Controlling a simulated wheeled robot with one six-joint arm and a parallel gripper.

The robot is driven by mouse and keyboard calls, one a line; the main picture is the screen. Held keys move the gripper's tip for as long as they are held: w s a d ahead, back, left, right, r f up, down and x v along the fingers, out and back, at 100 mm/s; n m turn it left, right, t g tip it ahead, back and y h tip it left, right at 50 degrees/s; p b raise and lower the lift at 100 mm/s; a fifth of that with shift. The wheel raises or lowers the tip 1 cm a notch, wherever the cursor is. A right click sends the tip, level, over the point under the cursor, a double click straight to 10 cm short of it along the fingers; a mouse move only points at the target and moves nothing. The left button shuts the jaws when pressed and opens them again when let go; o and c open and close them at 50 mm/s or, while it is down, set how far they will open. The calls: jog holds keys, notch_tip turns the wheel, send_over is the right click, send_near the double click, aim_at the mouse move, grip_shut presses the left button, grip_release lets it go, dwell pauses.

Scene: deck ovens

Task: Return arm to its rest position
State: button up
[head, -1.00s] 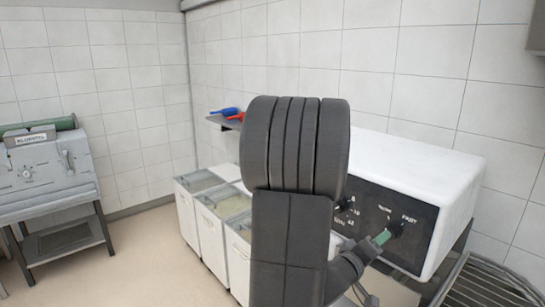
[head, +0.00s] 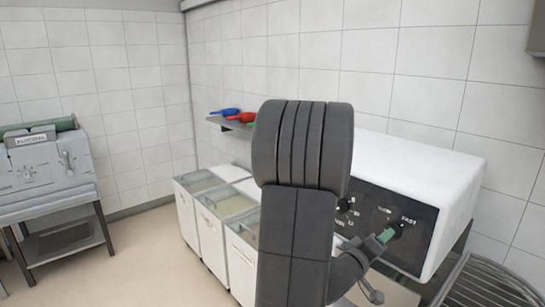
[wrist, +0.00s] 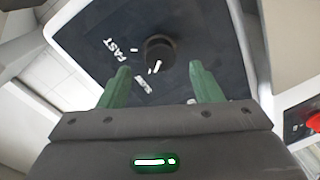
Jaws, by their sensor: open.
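My gripper (wrist: 160,85) is open in the wrist view, its two green fingers apart with nothing between them. Beyond the fingertips is a dark round knob (wrist: 160,52) on a black control panel (wrist: 200,25) marked FAST. In the head view my gripper (head: 388,236) shows as a small green tip in front of the black panel (head: 420,245) of a white machine (head: 425,170). I cannot tell from these views how far the fingertips are from the knob. My dark arm covers the middle of the head view and hides part of the machine.
White bins with clear lids (head: 228,203) stand along the wall. A shelf (head: 218,122) above them holds blue and red scoops (head: 240,117). A grey machine on a stand (head: 45,170) is at the left. A wire rack (head: 485,280) is at the lower right. Open floor (head: 140,255) lies between.

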jog(key=m+b, duration=0.3)
jog(key=m, duration=0.1)
jog(key=w+d+m+b, duration=0.1)
jog(key=m+b, duration=0.3)
jog(key=m, duration=0.1)
jog(key=d+m+t+b, duration=0.1)
jog(key=m+b, duration=0.3)
jog(key=shift+w+d+f+m, duration=0.15)
jog(key=shift+w+f+m, duration=0.15)
jog(key=shift+w, duration=0.1)
dwell(0.3)
jog(key=shift+b, duration=0.3)
